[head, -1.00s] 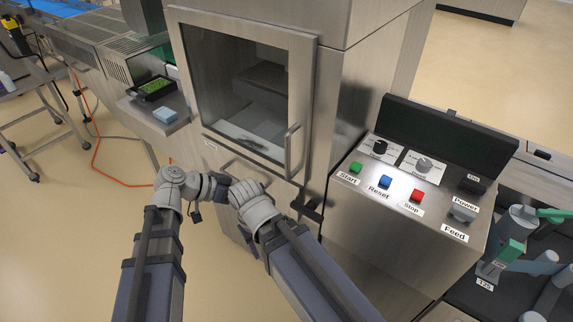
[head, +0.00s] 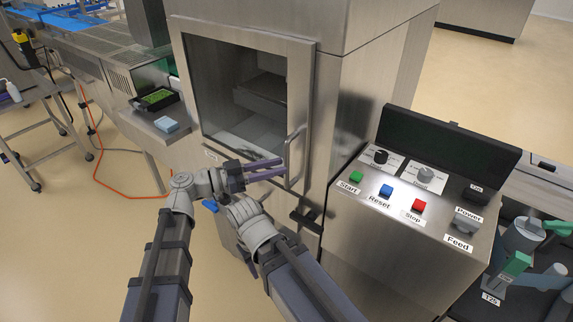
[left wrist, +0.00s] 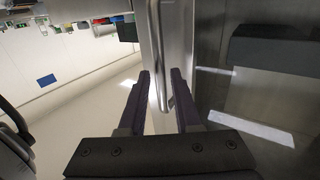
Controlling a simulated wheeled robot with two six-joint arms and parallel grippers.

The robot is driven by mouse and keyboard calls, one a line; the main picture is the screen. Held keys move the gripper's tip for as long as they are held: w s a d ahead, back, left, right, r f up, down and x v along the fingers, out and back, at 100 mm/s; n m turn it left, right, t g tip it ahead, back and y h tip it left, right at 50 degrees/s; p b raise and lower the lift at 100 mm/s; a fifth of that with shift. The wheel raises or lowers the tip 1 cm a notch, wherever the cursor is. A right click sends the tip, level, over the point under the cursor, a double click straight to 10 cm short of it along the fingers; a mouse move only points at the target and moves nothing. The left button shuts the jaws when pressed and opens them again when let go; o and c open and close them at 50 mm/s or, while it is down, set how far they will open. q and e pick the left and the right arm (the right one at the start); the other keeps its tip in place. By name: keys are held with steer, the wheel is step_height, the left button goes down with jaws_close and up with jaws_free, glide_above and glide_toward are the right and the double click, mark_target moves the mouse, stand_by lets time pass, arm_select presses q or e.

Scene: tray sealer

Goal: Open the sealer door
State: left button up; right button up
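The sealer door (head: 305,90) is a steel frame around a dark window and looks shut. Its handle (head: 290,150) is an upright bar on the door's right side. My left gripper (head: 283,167) is open, its two dark purple fingers pointing right at the lower part of the handle. In the left wrist view the open left gripper (left wrist: 160,74) has the handle (left wrist: 155,35) ahead, in line with the gap between the fingertips. I cannot tell whether they touch.
A control panel (head: 375,228) with start, reset, stop, power and feed controls stands right of the door. A dark latch-like part (head: 305,219) sits below the handle.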

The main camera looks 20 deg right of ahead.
mark_target(287, 186)
arm_select(q)
steer(key=shift+w+d, duration=0.1)
steer(key=shift+d, duration=1.7)
steer(key=shift+c, duration=0.3)
jaws_close()
